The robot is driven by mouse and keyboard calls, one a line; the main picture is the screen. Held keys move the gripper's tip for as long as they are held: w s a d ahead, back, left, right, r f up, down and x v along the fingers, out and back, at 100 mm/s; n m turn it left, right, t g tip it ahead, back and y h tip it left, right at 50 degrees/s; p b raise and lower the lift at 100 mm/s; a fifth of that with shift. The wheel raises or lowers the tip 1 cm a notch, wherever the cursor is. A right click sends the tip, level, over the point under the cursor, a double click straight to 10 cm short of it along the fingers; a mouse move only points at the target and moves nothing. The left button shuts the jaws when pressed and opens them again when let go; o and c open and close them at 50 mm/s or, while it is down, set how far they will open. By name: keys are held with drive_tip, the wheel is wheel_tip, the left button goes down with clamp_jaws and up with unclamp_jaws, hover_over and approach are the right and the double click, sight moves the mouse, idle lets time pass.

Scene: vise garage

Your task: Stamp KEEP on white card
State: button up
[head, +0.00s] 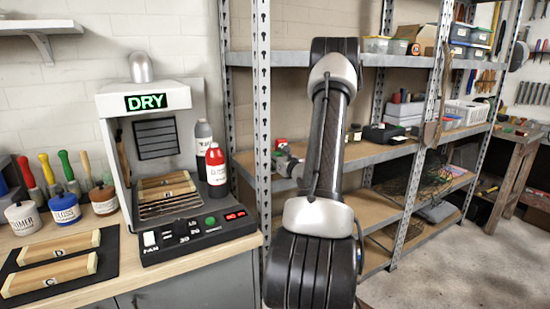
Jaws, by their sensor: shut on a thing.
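I see no white card and no stamp that I can make out as KEEP. My arm stands upright in the middle of the head view and hides part of the shelves. A small grey part, which may be my wrist, shows left of the arm at the middle shelf. The fingers and anything between them are hidden behind the arm.
A drying cabinet (106,140) with a lit DRY sign stands on the wooden bench (115,292) at left, beside a red bottle (216,180). Wooden blocks (60,246) lie on a black mat (105,268). Metal shelving (400,148) stands behind my arm. Floor (470,270) is clear at lower right.

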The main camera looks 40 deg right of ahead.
drive_tip(key=shift+r, duration=3.5)
